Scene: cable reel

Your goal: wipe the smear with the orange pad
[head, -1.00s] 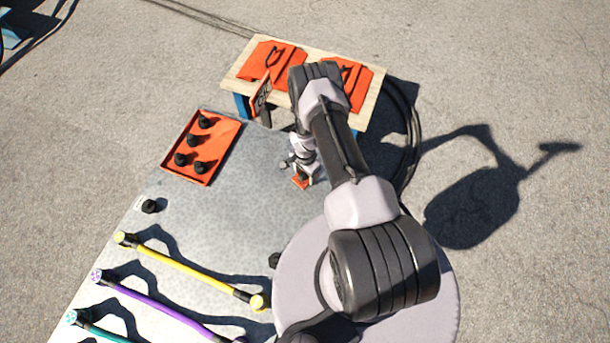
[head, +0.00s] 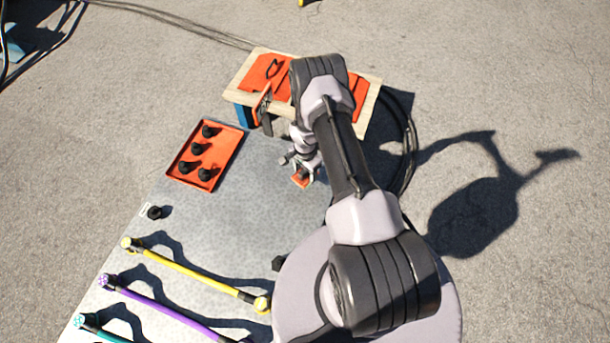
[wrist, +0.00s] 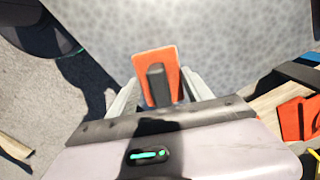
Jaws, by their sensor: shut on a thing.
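The orange pad (wrist: 143,64) has a dark grip block on its back. In the wrist view my gripper (wrist: 158,90) is shut on that block, with one finger on each side. In the head view the pad (head: 299,181) shows as a small orange patch under my gripper (head: 304,170), at the grey table's far right part. I cannot tell whether the pad touches the table top. I can make out no smear in either view; my arm and the pad hide part of the table.
An orange tray (head: 232,160) with several black knobs lies on the grey table (head: 215,225). Yellow (head: 195,275) and purple (head: 160,304) cables and a teal one lie at the front left. A wooden bench (head: 366,110) with orange pieces stands behind. The table's middle is clear.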

